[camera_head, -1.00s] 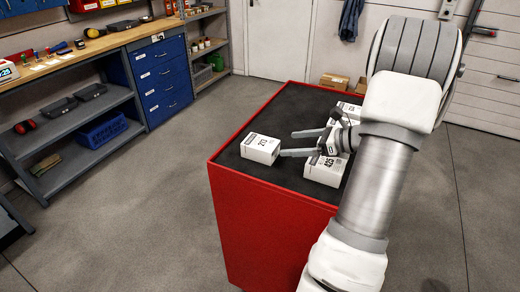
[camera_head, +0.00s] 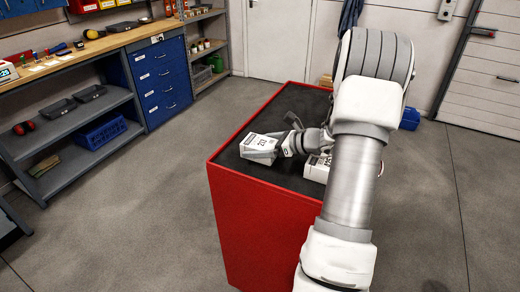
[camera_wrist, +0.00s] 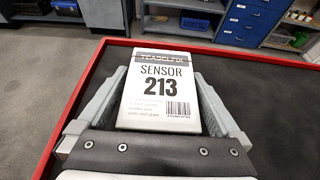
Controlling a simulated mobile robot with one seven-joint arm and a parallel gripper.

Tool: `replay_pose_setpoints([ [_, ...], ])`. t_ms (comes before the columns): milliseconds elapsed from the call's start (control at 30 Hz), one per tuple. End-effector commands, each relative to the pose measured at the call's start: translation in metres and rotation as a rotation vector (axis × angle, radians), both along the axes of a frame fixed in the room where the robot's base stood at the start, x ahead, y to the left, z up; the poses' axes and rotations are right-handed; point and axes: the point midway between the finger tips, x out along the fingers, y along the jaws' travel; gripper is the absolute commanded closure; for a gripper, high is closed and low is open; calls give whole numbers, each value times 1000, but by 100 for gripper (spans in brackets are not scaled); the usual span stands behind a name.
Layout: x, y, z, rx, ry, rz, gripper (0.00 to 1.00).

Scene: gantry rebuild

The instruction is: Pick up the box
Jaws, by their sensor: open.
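A white box labelled "SENSOR 213" (camera_wrist: 160,90) lies on the dark top of the red cabinet (camera_head: 258,222). The box (camera_head: 262,141) is near the left side of that top in the head view. My gripper (camera_head: 262,150) is open around the box, with one finger on each side of it. In the wrist view, both grey fingers of my gripper (camera_wrist: 160,100) flank the box. I cannot tell whether they touch it.
Another white box (camera_head: 316,168) stands on the cabinet top to the right, partly hidden by my arm. The top has a raised red rim (camera_wrist: 68,120). A workbench with shelves (camera_head: 70,100) and blue drawers (camera_head: 160,80) stand at left.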

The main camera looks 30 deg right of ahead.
Motion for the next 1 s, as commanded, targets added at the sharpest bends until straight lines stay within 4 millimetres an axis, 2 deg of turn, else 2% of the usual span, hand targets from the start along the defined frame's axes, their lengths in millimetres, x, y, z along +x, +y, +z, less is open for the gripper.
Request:
replay_pose_setpoints([
  [133,0,-1,0,0,0,-1,2],
  [600,-1,-1,1,0,0,-1,86],
  [867,0,-1,3,-1,-2,-1,86],
  [1000,0,-1,11,-2,-4,-1,86],
])
